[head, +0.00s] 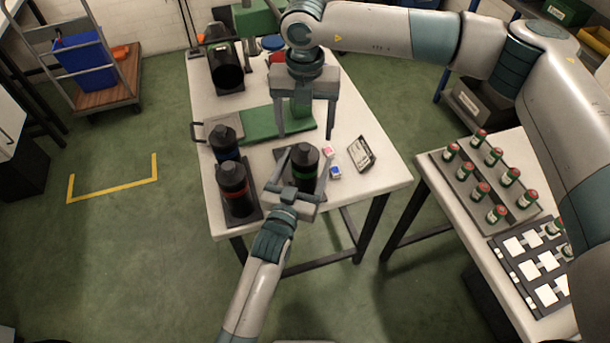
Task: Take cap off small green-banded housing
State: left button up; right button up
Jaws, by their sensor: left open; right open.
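The green-banded housing (308,172) is a black upright cylinder with a black cap (304,152) on top. It stands on a dark plate near the front of the white table. My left gripper (302,170) comes from below, its open fingers on either side of this housing. I cannot tell whether they touch it. My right gripper (305,127) points down, open and empty, above the table behind the housing.
A blue-banded housing (226,146) and a red-banded housing (235,186) stand to the left. A green mat (256,124) lies behind. A dark open container (226,70) is at the back left. Small red and blue boxes (335,171) and a framed card (361,153) lie right.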

aim_at(309, 155)
pick_arm(q)
jog(key=shift+x, duration=1.55)
jog(key=shift+c, duration=0.4)
